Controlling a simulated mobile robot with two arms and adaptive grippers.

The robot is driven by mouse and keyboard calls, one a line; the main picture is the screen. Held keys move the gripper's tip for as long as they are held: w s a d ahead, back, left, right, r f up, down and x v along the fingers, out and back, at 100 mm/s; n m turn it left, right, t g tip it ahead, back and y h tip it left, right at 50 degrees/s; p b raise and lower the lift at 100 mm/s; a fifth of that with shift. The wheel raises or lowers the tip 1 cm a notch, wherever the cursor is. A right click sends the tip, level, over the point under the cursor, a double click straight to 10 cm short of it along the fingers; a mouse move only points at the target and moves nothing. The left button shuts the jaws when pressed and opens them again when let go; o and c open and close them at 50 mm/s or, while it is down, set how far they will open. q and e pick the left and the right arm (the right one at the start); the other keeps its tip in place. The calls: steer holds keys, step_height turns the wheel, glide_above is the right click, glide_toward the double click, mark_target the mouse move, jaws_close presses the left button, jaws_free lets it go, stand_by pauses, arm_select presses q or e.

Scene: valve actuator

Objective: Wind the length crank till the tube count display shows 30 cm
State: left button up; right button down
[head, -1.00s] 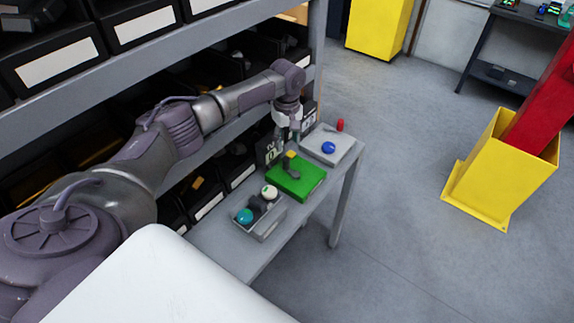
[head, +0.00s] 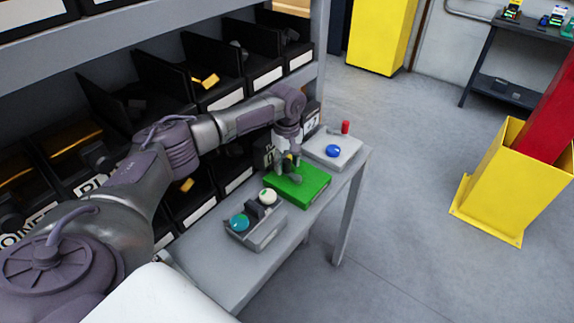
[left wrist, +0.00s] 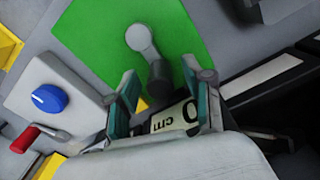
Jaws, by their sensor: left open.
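The crank stands on a green block (head: 312,187). In the left wrist view the crank (left wrist: 142,40) has a light grey arm and a dark upright part, with a bit of yellow showing near the fingers. My left gripper (head: 287,168) is open, pointing down over the crank. In the left wrist view its two fingers (left wrist: 160,100) are spread around the near end of the crank; contact cannot be told. Beyond them the display (left wrist: 172,118) shows a 0 and "cm"; any other digit is hidden. In the head view the arm mostly covers it. My right gripper is out of view.
A grey box with a blue knob (head: 333,151) and a red handle (head: 345,127) sits at the table's far end. A grey box with teal and white knobs (head: 262,232) is nearer. Shelf bins (head: 215,95) stand close behind the arm. Open floor lies right.

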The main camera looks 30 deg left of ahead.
arm_select(q)
steer(key=shift+c, duration=1)
jaws_close()
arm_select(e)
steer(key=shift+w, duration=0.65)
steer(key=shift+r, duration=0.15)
